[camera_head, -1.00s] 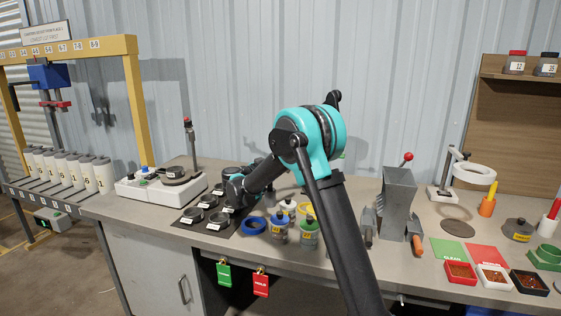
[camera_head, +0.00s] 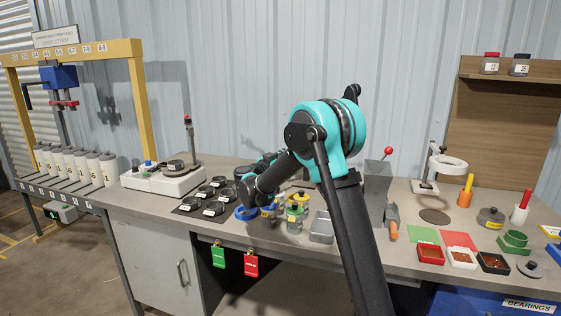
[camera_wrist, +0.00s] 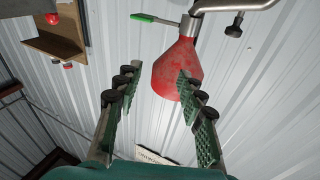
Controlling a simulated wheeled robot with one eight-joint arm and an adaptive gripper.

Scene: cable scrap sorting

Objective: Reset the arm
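My arm rises in the middle of the head view, with its teal elbow (camera_head: 330,135) high and its forearm (camera_head: 272,178) sloping down to the left over the bench. I cannot make out the gripper's fingers in that view. In the wrist view my gripper (camera_wrist: 158,78) is open, its two green-padded fingers well apart. Ribbed wall shows between them, and nothing is held. A red cone-shaped thing (camera_wrist: 176,68) on a metal fitting appears beyond the right finger, partly covered by it. I cannot tell how far away it is.
The bench holds a white scale (camera_head: 165,178), black dishes on a dark mat (camera_head: 190,208), jars (camera_head: 295,216), a grey tray (camera_head: 321,230), a grey metal chute (camera_head: 376,188), a magnifier stand (camera_head: 440,165) and small trays (camera_head: 462,260). A yellow frame (camera_head: 138,105) stands left.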

